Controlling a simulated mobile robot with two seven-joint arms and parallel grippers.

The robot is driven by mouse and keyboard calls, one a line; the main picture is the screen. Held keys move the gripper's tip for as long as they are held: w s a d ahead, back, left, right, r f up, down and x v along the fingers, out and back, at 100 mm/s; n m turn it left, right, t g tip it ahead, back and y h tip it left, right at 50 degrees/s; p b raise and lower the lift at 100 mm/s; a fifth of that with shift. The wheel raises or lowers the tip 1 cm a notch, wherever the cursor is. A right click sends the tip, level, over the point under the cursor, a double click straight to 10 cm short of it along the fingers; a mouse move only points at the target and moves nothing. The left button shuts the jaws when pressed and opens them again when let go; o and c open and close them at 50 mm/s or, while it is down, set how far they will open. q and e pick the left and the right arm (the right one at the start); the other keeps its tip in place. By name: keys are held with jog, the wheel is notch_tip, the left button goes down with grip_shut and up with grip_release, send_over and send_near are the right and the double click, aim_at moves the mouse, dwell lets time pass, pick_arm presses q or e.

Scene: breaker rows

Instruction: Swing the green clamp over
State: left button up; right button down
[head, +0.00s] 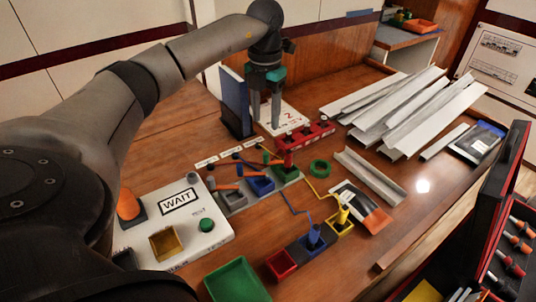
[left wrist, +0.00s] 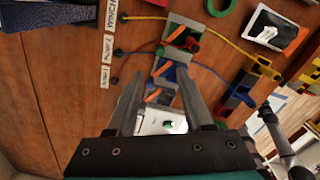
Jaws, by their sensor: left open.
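A row of three clamp blocks stands on the wooden table: a grey one (head: 233,200), a blue one (head: 261,184) and a green one (head: 286,174), each with an orange lever. The blue block (left wrist: 168,72) appears between my fingertips there. My left gripper (head: 266,124) is open and empty, pointing down behind the row, apart from the clamps.
A red strip (head: 308,134) and a dark blue upright panel (head: 235,103) stand near my gripper. A green ring (head: 320,168), metal channels (head: 400,110) and a white WAIT box (head: 185,235) are around the row. Yellow and blue wires cross the table.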

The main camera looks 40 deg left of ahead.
pick_arm(q)
jog(key=b, duration=0.1)
send_over(266, 153)
notch_tip(266, 153, down, 4)
jog(key=shift+a+f, duration=0.1)
jog(key=shift+f, duration=0.1)
notch_tip(266, 153, down, 6)
jog(key=shift+r+b, duration=0.15)
jog(key=shift+b, duration=0.7)
jog(key=shift+f+b, duration=0.3)
jog(key=shift+f, duration=0.85)
pick_arm(e)
jog(key=w+a, duration=0.2)
jog(key=w, duration=0.4)
jog(key=shift+a+r, duration=0.25)
jog(key=shift+a, duration=0.15)
pick_arm(q)
grip_shut()
pick_arm(e)
jog(key=shift+s, duration=0.1)
